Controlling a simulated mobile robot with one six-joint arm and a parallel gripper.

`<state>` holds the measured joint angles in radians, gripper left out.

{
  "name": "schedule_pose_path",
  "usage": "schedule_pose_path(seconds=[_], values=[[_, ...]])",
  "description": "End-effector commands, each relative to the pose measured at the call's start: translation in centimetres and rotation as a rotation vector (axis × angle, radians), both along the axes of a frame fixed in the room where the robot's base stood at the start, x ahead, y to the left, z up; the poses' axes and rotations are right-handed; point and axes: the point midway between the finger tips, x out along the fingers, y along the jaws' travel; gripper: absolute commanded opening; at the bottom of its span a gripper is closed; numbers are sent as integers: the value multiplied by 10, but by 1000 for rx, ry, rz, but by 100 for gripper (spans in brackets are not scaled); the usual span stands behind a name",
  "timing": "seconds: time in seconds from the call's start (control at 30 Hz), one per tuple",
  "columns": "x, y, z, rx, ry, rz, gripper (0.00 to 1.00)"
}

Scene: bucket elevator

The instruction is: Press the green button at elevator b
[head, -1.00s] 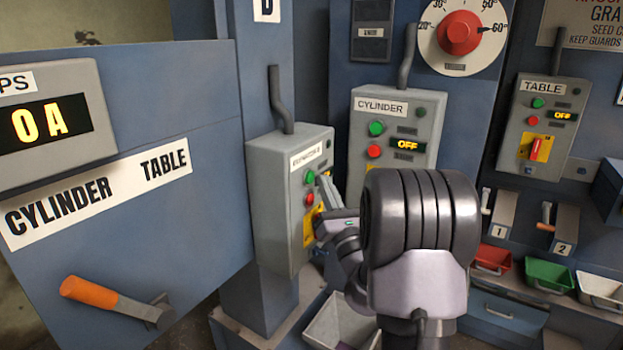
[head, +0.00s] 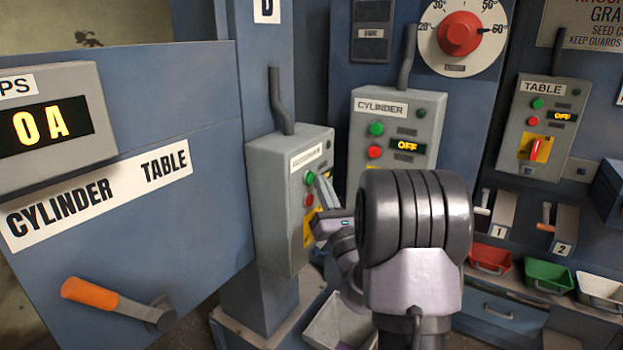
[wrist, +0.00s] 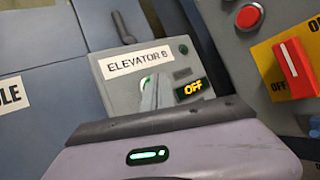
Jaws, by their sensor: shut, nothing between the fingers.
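The elevator B box (head: 272,190) is a grey panel on a blue post left of centre in the head view; it also shows in the wrist view (wrist: 118,92) with its label and a display reading OFF. Its green button (head: 310,177) sits above a red button (head: 309,200). My gripper (head: 322,186) is shut and empty, its fingertips right in front of the box near the green button. In the wrist view the fingers (wrist: 152,92) cover most of the button, with a green edge showing. I cannot tell whether they touch it.
The cylinder box (head: 398,130), with similar green and red buttons, stands just right of the elevator box. The table box (head: 540,125) is further right. A blue panel with an orange-handled lever (head: 92,294) fills the left. Small bins (head: 548,275) sit at lower right.

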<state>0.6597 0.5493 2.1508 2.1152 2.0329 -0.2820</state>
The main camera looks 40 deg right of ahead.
Motion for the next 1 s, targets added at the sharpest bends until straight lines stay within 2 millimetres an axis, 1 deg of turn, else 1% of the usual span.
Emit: schedule_pose_path(seconds=[1.0], values=[[9, 4, 0, 0, 1, 1, 0]])
